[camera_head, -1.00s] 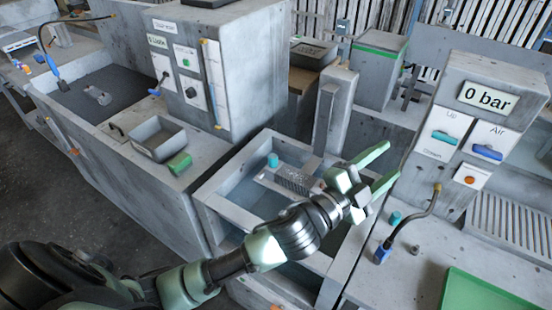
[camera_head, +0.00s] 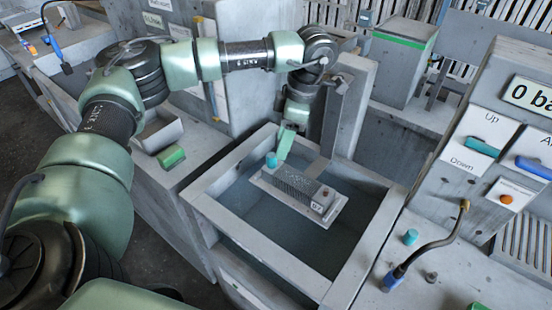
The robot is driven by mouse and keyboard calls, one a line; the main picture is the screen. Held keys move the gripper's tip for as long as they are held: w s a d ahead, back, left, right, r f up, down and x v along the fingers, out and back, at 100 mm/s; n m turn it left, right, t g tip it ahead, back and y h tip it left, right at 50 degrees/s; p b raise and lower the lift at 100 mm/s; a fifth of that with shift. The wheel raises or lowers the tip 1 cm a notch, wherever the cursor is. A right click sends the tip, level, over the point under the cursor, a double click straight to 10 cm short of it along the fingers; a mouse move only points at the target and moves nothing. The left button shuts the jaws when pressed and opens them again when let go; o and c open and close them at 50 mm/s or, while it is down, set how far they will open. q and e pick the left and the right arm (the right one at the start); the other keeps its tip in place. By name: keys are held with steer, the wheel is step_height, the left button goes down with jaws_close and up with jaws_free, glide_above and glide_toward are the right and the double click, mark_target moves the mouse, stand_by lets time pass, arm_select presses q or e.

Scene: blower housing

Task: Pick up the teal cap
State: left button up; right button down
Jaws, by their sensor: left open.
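A small teal cap (camera_head: 271,160) sits at the left end of the grey finned housing (camera_head: 295,189), inside the water-filled tank. A second small teal cap (camera_head: 411,237) stands on the grey bench to the right of the tank. My left gripper (camera_head: 284,148) points down over the tank's far left part, right beside the first cap in the picture. It is open and seen nearly edge-on. I cannot tell whether a finger touches the cap. My right gripper is not in view.
The tank's raised rim (camera_head: 232,162) surrounds the housing. A grey post (camera_head: 345,105) stands just behind the gripper. A bent hose with a blue end (camera_head: 394,279) lies on the right bench, near the control panel (camera_head: 483,143). A green block (camera_head: 171,156) is at left.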

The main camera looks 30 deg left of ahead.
mark_target(272, 155)
arm_select(q)
steer(key=shift+y, duration=0.3)
steer(key=a+f+p, duration=0.1)
steer(key=f, duration=0.1)
steer(key=a+f+p, duration=0.1)
steer(key=f, duration=0.1)
steer(key=a+f+p, duration=0.1)
steer(key=f, duration=0.1)
steer(key=shift+s+a+f, duration=0.15)
steer(key=shift+f, duration=0.3)
jaws_close()
